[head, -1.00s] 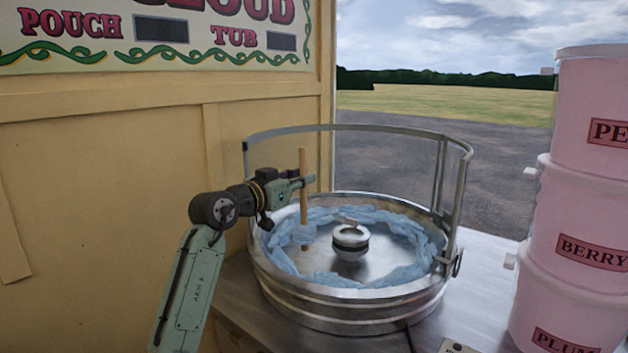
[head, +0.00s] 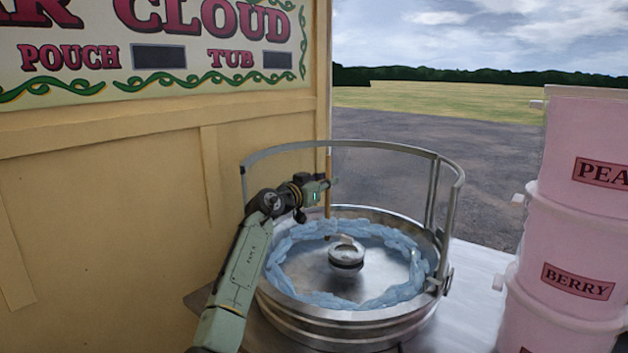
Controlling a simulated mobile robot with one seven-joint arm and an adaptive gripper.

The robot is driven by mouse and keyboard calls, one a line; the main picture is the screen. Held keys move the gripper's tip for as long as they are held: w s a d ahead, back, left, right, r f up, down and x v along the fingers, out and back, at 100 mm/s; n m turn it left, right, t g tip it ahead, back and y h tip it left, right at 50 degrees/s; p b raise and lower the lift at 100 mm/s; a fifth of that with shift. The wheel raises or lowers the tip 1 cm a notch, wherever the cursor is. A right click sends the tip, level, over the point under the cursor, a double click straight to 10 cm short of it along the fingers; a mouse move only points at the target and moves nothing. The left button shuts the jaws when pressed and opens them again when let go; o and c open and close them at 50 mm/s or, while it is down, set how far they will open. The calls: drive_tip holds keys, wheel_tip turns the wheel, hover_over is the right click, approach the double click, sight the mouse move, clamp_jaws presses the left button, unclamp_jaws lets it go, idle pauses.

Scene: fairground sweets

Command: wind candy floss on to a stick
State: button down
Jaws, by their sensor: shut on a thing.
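My gripper (head: 326,187) is shut on a thin wooden stick (head: 328,168), which stands upright over the back left part of the metal bowl (head: 345,326). The stick's lower end reaches down to the pale blue floss (head: 397,291), which lies as a thick ring along the inside of the bowl. Whether floss clings to the stick's lower end is hard to tell against the ring behind. The round metal spinner head (head: 346,256) sits in the bowl's middle, just right of and nearer than the stick.
A metal guard rail (head: 408,153) rises around the back of the bowl. A yellow panelled wall (head: 110,190) with a price sign (head: 95,85) stands to the left. Stacked pink tubs (head: 575,230) stand at the right, with bare counter (head: 478,285) between them and the bowl.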

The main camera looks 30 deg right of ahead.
drive_tip(key=s+d+r+p, duration=0.1)
drive_tip(key=d+r, duration=0.3)
drive_tip(key=r, duration=0.3)
drive_tip(key=shift+s+r, duration=0.25)
drive_tip(key=shift+r, duration=0.05)
idle(0.4)
